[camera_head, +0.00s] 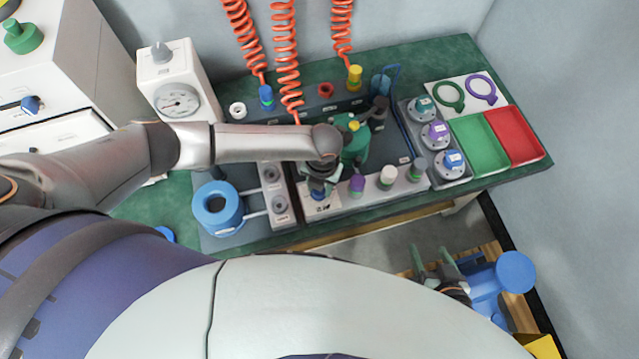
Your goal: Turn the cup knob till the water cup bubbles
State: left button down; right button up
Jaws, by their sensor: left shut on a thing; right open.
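A light panel (372,193) runs along the front of the bench with a row of knobs: a purple knob (357,184), a white knob (388,176) and a green knob (417,169). At its left end is a blue knob (318,194), mostly hidden under my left gripper (319,187), which is shut on it from above. A round blue cup-like vessel (217,208) with a dark centre stands left of the panel, with pale tubes leading toward it. Bubbles cannot be made out. My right gripper (432,262) is open and empty, low in front of the bench.
Orange coiled hoses (287,60) hang over the back. A green device (355,143) stands behind the knobs. A gauge box (178,98) is at the back left. Green (480,146) and red (516,136) trays lie right. A blue stool-like object (514,272) is near my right gripper.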

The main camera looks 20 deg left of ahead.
pick_arm(q)
jog(key=shift+m, duration=0.5)
jog(key=shift+c, duration=2.3)
grip_release()
notch_tip(320, 180, up, 13)
jog(key=p, duration=0.1)
jog(key=shift+d+f, duration=0.2)
jog(key=shift+d, duration=0.05)
